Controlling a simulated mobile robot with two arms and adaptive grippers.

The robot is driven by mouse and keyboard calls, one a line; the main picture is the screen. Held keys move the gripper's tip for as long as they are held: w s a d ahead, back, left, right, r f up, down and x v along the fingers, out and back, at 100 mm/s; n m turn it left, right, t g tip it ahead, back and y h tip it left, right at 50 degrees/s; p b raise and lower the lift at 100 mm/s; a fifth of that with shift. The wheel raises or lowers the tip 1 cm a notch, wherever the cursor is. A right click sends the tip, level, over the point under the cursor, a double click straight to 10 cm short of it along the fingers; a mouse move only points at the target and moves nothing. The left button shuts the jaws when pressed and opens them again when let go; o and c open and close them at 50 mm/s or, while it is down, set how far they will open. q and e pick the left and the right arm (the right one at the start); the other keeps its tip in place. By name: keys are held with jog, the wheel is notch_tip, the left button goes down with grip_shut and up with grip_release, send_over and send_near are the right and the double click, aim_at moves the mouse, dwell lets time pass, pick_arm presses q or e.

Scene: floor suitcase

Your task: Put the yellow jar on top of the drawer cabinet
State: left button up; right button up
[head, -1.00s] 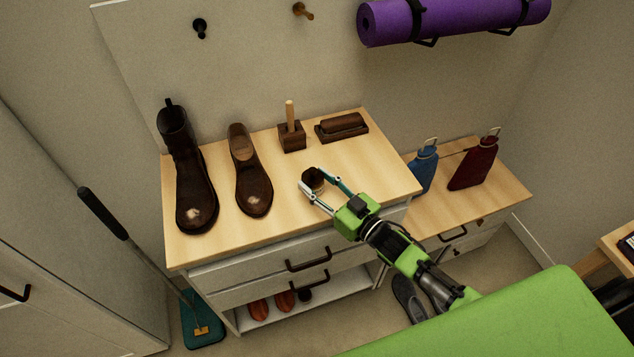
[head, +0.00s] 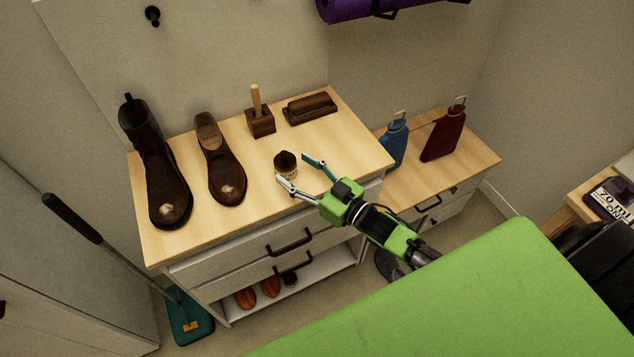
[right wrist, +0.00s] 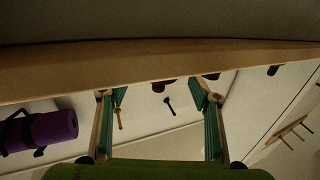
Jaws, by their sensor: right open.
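The jar (head: 286,166), small with a dark lid and a yellowish label, stands upright on the wooden top of the drawer cabinet (head: 320,150), near its front right part. My right gripper (head: 293,168) is open, with its fingertips spread close to the jar, one on its near left side and one on its right. I cannot tell whether either finger touches it. In the right wrist view both fingers (right wrist: 160,100) are apart with nothing gripped between them, and I cannot make out the jar surely there. My left gripper is not in view.
A dark boot (head: 160,175), a brown shoe (head: 220,165), a wooden block with an upright handle (head: 260,120) and a brush (head: 310,108) stand on the cabinet top. A lower cabinet on the right holds a blue flask (head: 393,145) and a red flask (head: 444,135).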

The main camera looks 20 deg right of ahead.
jog(key=v, duration=0.9)
jog(key=shift+b, duration=0.4)
jog(key=shift+s+d, duration=0.1)
